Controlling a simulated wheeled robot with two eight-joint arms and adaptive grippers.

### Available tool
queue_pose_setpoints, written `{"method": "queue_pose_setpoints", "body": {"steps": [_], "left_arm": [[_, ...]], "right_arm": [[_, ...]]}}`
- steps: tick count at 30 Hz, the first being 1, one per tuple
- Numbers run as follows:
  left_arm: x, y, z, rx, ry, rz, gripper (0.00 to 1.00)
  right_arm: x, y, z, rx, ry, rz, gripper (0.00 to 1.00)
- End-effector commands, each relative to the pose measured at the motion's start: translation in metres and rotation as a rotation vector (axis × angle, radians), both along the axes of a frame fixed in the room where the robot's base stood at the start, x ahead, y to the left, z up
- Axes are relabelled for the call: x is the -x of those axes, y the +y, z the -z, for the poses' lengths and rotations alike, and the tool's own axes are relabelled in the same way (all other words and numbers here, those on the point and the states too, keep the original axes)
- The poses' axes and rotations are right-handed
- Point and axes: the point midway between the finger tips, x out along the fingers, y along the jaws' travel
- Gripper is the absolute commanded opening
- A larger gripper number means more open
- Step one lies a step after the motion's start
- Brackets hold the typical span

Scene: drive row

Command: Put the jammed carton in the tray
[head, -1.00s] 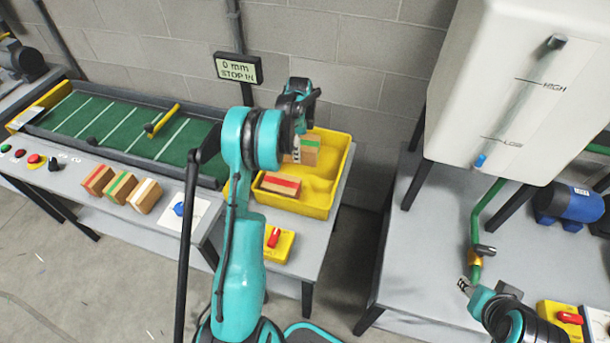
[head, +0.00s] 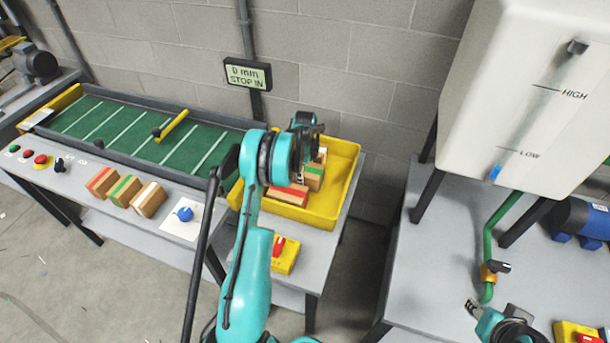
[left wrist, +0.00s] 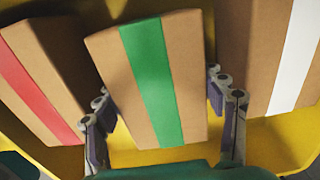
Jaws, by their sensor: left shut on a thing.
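A carton with a green stripe (head: 314,178) is inside the yellow tray (head: 345,190), seen upright between its neighbours. My left gripper (head: 308,150) comes down over the tray and is shut on this carton. In the left wrist view the green-striped carton (left wrist: 152,85) stands between the two fingers of my left gripper (left wrist: 162,105). I cannot tell whether its base touches the tray floor. A red-striped carton (head: 288,194) is to its left and a white-striped carton (left wrist: 283,55) to its right. My right gripper (head: 471,306) is small, at the lower right, away from the tray.
A green conveyor (head: 125,130) with a yellow bar (head: 173,126) runs left of the tray. Three more cartons (head: 125,190) stand along its front ledge, beside a blue knob (head: 184,214). A white tank (head: 535,90) stands right.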

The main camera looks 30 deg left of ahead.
Motion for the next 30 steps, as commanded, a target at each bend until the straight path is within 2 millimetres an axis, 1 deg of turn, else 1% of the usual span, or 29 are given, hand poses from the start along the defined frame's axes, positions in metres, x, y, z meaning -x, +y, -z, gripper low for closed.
{"method": "queue_pose_setpoints", "body": {"steps": [6, 7, 8, 9, 18, 21, 23, 26, 30], "left_arm": [[0.000, 0.000, 0.004, 0.000, 0.000, 0.000, 0.25], [0.000, 0.000, 0.003, 0.000, 0.000, 0.000, 0.78], [0.000, 0.000, 0.003, 0.000, 0.000, 0.000, 0.86], [0.000, 0.000, 0.002, 0.000, 0.000, 0.000, 0.91], [0.000, 0.000, 0.002, 0.000, 0.000, 0.000, 0.91], [0.000, 0.000, -0.003, 0.000, 0.000, 0.000, 0.91], [0.000, 0.000, -0.011, 0.000, 0.000, 0.000, 0.91], [0.000, 0.000, -0.031, 0.000, 0.000, 0.000, 0.91], [0.000, 0.000, -0.063, 0.000, 0.000, 0.000, 0.91]], "right_arm": [[0.000, 0.000, 0.004, 0.000, 0.000, 0.000, 0.40], [0.000, 0.000, 0.003, 0.000, 0.000, 0.000, 0.40], [0.000, 0.000, 0.002, 0.000, 0.000, 0.000, 0.40], [0.000, 0.000, 0.002, 0.000, 0.000, 0.000, 0.40], [0.000, 0.000, 0.002, 0.000, 0.000, 0.000, 0.40], [0.000, 0.000, -0.003, 0.000, 0.000, 0.000, 0.40], [0.000, 0.000, -0.005, 0.000, 0.000, 0.000, 0.40], [0.000, 0.000, -0.012, 0.000, 0.000, 0.000, 0.40], [0.000, 0.000, -0.024, 0.000, 0.000, 0.000, 0.40]]}}
